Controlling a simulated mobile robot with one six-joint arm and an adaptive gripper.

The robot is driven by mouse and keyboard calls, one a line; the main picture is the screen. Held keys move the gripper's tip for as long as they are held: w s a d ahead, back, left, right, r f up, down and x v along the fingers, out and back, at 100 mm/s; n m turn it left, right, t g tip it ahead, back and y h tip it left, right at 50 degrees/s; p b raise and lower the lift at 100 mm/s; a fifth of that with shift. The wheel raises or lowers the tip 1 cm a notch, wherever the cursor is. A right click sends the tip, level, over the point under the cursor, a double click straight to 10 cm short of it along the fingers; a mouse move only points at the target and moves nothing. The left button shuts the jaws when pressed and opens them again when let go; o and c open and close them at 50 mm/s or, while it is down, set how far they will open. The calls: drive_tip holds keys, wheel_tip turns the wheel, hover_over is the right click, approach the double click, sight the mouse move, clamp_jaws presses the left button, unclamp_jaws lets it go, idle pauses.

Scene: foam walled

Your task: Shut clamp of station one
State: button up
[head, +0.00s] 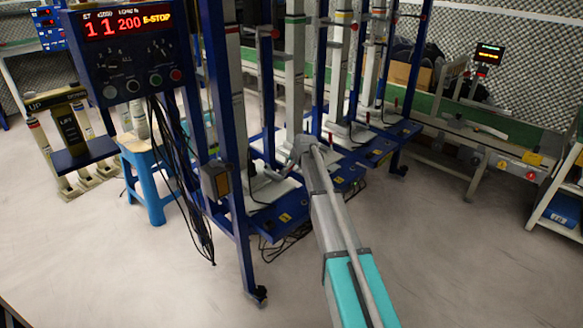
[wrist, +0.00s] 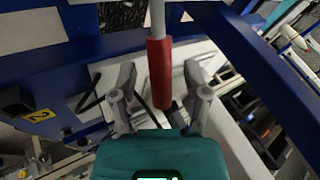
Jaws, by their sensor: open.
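A clamp handle with a red grip (wrist: 160,72) hangs down from a light rod in the wrist view. My gripper (wrist: 159,98) is open, with one grey finger on each side of the red grip. I cannot tell whether the fingers touch it. In the head view my gripper (head: 304,150) is at the row of blue-framed stations, in front of a pale upright column (head: 294,80). The red grip at the gripper is not clear there. A yellow label with a 2 (wrist: 40,115) shows left of the gripper. No station-one label is readable.
A control box (head: 128,50) with a red display reading E-STOP is on a blue post (head: 228,150) at the left. A blue stool (head: 150,190) and hanging black cables (head: 185,190) are near it. The front floor (head: 450,255) is clear.

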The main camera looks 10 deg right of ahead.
clamp_jaws()
drive_tip(key=shift+a, duration=0.2)
drive_tip(key=shift+d, duration=0.4)
